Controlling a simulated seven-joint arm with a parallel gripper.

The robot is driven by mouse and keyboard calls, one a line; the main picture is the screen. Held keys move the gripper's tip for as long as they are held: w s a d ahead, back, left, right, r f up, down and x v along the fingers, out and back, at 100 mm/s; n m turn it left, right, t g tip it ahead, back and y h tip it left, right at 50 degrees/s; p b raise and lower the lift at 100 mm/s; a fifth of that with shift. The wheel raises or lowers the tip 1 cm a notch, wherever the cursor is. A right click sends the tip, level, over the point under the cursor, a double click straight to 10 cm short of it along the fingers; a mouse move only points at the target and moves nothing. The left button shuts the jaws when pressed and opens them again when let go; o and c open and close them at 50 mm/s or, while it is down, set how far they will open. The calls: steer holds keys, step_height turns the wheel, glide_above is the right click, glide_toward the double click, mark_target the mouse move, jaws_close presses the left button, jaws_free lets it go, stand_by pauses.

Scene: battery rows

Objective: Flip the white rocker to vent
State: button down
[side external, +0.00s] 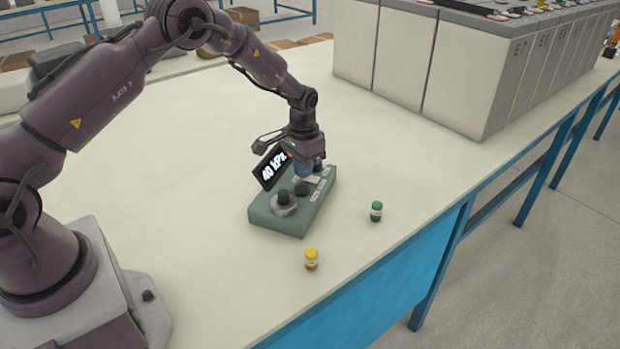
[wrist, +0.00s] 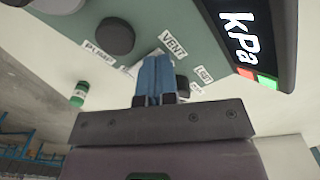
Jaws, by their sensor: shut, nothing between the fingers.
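A green control box (side external: 265,219) stands on the table, with a tilted display (side external: 273,167) reading 40 kPa. My gripper (side external: 303,173) is shut and empty, its blue fingers pointing down close over the box's top. In the wrist view the fingertips (wrist: 158,62) are beside the VENT label (wrist: 173,44); the PUMP label (wrist: 97,49) lies farther left. A white piece (side external: 306,180) shows beside the fingers and may be the rocker. The fingers hide much of that spot, so I cannot tell its tilt or whether they touch it.
A dark round knob (side external: 301,188) and a larger knob on a grey base (side external: 284,208) rise from the box near the fingers. A yellow jar (side external: 311,259) and a green jar (side external: 376,211) stand nearby. Large grey battery cells (side external: 470,75) stand behind. The table's left part is clear.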

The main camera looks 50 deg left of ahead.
steer(key=shift+f, duration=0.15)
steer(key=shift+r, duration=3.55)
